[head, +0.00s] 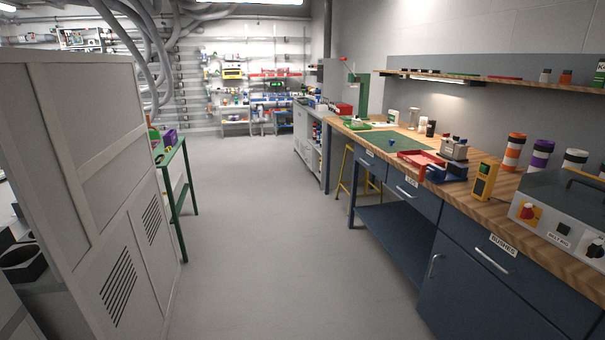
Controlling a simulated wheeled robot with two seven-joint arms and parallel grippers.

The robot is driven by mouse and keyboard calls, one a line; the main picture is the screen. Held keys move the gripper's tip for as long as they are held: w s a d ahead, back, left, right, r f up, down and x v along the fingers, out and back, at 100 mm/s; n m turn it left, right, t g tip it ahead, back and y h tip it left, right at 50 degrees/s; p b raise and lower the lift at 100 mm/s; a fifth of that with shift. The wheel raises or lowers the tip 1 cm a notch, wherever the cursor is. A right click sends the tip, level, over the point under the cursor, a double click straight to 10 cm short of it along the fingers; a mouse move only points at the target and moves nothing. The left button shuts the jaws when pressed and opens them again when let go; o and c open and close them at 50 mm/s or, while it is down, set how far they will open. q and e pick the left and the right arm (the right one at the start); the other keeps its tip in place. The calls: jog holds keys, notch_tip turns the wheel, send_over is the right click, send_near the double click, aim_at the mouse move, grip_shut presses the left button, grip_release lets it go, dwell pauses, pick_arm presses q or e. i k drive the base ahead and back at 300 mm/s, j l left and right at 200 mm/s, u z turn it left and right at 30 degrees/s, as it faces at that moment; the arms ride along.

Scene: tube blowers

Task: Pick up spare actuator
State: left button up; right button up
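I cannot tell which thing here is the spare actuator. A small grey metal device (454,149) sits on the wooden workbench (505,184) at the right, behind a blue holder (446,174) and a red tray (418,160). It may or may not be an actuator. A yellow box with a dark face (485,181) stands nearer on the same bench. Neither of my grippers is in view.
A tall grey cabinet (95,130) blocks the left side. A green-legged table (174,160) stands just past it. The grey floor (270,230) between cabinet and bench is clear. A yellow stool (347,170) stands by the bench. Stocked shelves (255,85) line the far wall.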

aim_at(355, 123)
jog(key=i, duration=1.1)
jog(key=i+j, duration=0.1)
jog(key=i, duration=2.1)
jog(key=i+j+z, duration=0.1)
jog(key=i, duration=1)
